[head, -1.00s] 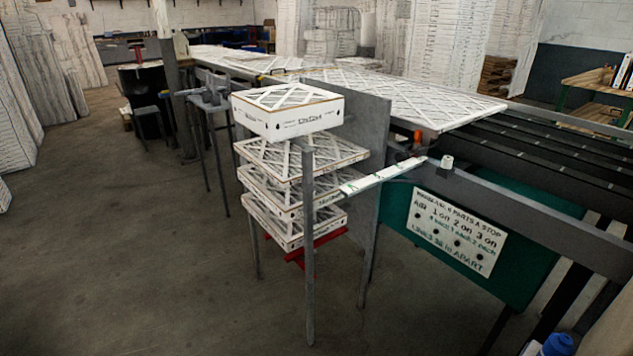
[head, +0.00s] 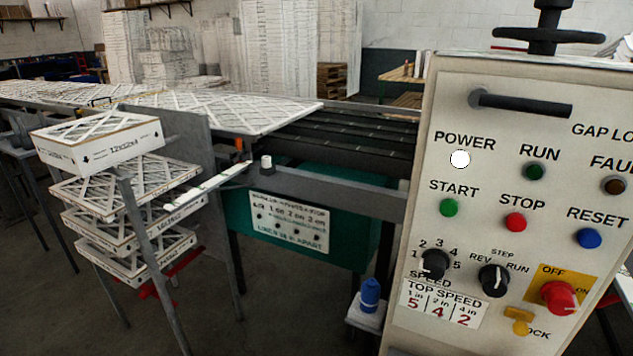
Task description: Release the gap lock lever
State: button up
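The gap lock lever (head: 525,105) is a dark bar near the top of the beige control panel (head: 450,90) at the right of the head view. It points right from a round pivot at its left end, nearly level with a slight downward tilt. The label beside it is cut off by the picture's edge and reads "GAP LO". My gripper is not in view.
A black handwheel (head: 548,35) stands above the panel. Below the lever are lamps, buttons, knobs, a red OFF/ON switch (head: 558,296) and a yellow lock piece (head: 518,320). Boxed filters (head: 98,140) are stacked at left beside the conveyor (head: 340,140).

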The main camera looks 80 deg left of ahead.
aim_at(480, 98)
jog(key=k, duration=0.75)
jog(key=u, duration=3.3)
